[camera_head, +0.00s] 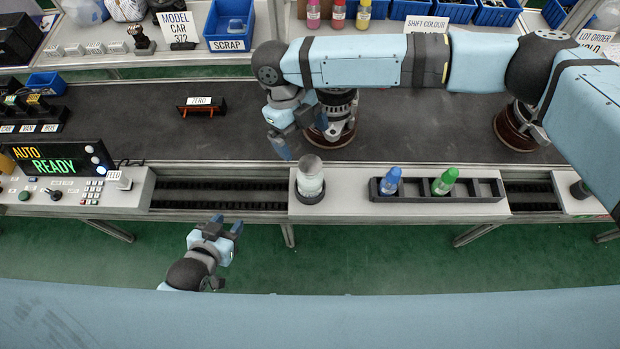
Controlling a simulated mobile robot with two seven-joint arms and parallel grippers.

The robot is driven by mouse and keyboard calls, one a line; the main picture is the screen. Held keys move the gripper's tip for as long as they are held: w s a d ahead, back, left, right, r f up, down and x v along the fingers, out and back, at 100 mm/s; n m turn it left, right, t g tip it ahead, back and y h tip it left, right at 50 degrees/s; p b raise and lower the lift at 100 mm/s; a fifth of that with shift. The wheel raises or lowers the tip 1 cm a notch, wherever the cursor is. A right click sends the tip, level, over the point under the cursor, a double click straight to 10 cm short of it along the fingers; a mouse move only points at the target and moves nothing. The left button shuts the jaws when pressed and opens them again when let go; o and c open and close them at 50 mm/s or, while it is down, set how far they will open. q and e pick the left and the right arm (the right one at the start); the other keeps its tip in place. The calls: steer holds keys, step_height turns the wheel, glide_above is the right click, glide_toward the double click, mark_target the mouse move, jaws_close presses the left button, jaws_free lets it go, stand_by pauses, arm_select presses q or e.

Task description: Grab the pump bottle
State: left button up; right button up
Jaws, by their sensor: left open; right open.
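A clear, pale bottle with a rounded grey top (310,175) stands upright in a dark round holder on the light ledge in front of the belt; whether it has a pump is too small to tell. A blue bottle (390,181) and a green bottle (445,182) stand in a dark rack to its right. My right gripper (300,133) is open and empty, just above and left of the clear bottle in the picture, apart from it. My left gripper (228,222) is open and empty over the green floor, below and left of the bottle.
A control panel with an AUTO READY screen (60,158) is at left. Bottles and a blue SCRAP bin (229,25) are at the back.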

mark_target(310, 164)
steer(key=x, duration=0.4)
steer(key=shift+s+f+p, duration=0.1)
steer(key=shift+f+p, duration=0.1)
steer(key=shift+p, duration=0.1)
steer(key=p+x, duration=0.1)
steer(key=x, duration=0.4)
steer(key=shift+s+a+p, duration=0.1)
steer(key=shift+s+p, duration=0.3)
steer(key=shift+f, duration=0.15)
steer(key=c, duration=1.6)
